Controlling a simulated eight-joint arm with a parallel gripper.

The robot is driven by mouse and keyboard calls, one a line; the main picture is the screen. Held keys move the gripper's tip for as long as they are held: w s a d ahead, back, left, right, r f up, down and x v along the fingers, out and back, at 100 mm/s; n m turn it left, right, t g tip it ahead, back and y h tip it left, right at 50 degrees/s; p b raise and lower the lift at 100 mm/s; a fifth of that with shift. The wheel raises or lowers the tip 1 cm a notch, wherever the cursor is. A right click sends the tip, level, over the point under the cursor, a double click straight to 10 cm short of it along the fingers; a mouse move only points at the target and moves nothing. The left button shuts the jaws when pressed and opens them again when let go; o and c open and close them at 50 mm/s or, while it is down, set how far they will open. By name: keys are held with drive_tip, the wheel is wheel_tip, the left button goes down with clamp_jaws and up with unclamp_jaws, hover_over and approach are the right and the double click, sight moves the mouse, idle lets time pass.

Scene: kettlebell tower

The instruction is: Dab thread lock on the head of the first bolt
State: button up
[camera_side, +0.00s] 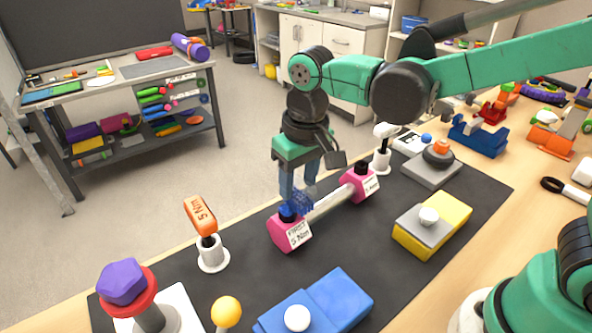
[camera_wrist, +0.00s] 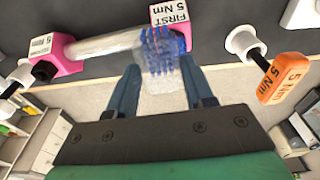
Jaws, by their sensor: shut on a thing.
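A pale bar (camera_side: 328,202) joins two pink blocks on the dark mat. The near block (camera_side: 290,234), labelled "FIRST 5 Nm", has a dark bolt head (camera_side: 287,213) on top. The far block (camera_side: 369,185) has another bolt head (camera_side: 361,168). My gripper (camera_side: 300,190) points down just above the near block. It is shut on a clear thing with blue strands (camera_wrist: 161,50), probably the thread lock applicator. The blue end is beside or over the first bolt head; I cannot tell whether they touch. In the wrist view it covers that head, with the FIRST block (camera_wrist: 170,14) just beyond.
An orange "5 Nm" driver (camera_side: 201,216) stands in a white holder left of the bar. A white-topped tool (camera_side: 384,145) stands behind the far block. Yellow (camera_side: 450,222) and blue (camera_side: 340,295) blocks flank the front. The mat (camera_side: 375,270) is bare between them.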

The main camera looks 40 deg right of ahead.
drive_tip(key=shift+s, duration=0.4)
drive_tip(key=shift+w+f, duration=0.1)
drive_tip(key=shift+w, duration=1.1)
drive_tip(key=shift+s, duration=1.2)
drive_tip(key=shift+w, duration=1.2)
clamp_jaws()
drive_tip(key=shift+s, duration=1.2)
drive_tip(key=shift+w+f, duration=0.15)
drive_tip(key=shift+w, duration=1.05)
